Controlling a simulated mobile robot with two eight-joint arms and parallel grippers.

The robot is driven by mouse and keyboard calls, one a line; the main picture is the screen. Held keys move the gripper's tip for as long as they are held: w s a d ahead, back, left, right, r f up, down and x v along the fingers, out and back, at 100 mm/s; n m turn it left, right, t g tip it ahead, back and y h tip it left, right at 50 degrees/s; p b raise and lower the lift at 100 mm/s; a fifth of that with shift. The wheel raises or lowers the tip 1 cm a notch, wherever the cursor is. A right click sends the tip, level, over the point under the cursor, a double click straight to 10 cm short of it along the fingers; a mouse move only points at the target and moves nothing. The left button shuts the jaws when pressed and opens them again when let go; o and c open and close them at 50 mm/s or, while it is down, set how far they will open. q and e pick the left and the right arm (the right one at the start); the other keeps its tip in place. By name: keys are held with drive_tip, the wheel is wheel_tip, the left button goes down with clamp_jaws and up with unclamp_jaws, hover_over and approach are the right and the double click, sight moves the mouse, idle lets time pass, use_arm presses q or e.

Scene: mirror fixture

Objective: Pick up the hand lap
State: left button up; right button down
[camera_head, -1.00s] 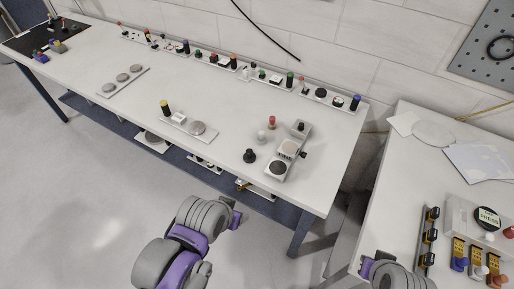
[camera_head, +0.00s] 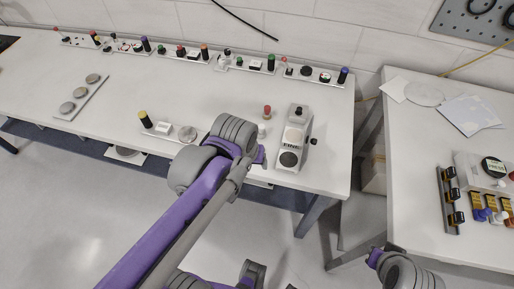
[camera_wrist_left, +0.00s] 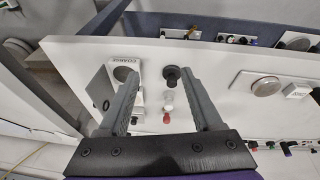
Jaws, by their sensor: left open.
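A small black knobbed piece (camera_wrist_left: 172,74), which looks like the hand lap, stands on the white bench in the left wrist view. It is hidden behind my left arm in the head view. My left gripper (camera_wrist_left: 161,80) is open and empty, its fingers pointing towards the bench on either side of the black piece as seen from the wrist. I cannot tell how far above it they are. In the head view my left gripper (camera_head: 261,156) is mostly hidden by its wrist. Part of my right arm shows at the lower right; its gripper is not clear.
A grey two-pad device (camera_head: 293,138) stands right of my left gripper. A white piece (camera_head: 262,131) and a red-topped piece (camera_head: 267,111) stand close behind the gripper. A rack of coloured pieces (camera_head: 270,66) lines the back. A second table (camera_head: 415,130) stands at right.

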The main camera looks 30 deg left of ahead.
use_arm(q)
drive_tip(key=w+a+n+g, duration=0.1)
drive_tip(key=w+n, duration=0.1)
drive_tip(key=w, duration=0.1)
drive_tip(key=w+a+n+g+b, duration=0.1)
drive_tip(key=w+a+n, duration=0.1)
drive_tip(key=w+n, duration=0.1)
drive_tip(key=w+a+f+n+g+b, duration=0.1)
drive_tip(key=w+n, duration=0.1)
drive_tip(key=w, duration=0.2)
drive_tip(key=shift+w+a, duration=0.15)
drive_tip(key=shift+a, duration=0.15)
wheel_tip(320, 180, down, 4)
drive_tip(key=shift+d+r, duration=0.1)
drive_tip(key=shift+d, duration=0.05)
drive_tip(key=shift+w+a+f+b, duration=0.1)
drive_tip(key=shift+a+f+b, duration=0.1)
drive_tip(key=shift+f, duration=1.4)
drive_tip(key=shift+w+a+f+b, duration=0.1)
drive_tip(key=shift+a+f+b, duration=0.05)
drive_tip(key=shift+f, duration=1.4)
drive_tip(key=shift+s, duration=0.1)
use_arm(e)
drive_tip(key=f, duration=0.3)
drive_tip(key=shift+s+d+f, duration=0.1)
drive_tip(key=shift+s+f, duration=0.25)
drive_tip(key=shift+s, duration=0.05)
use_arm(q)
drive_tip(key=shift+c, duration=0.2)
clamp_jaws()
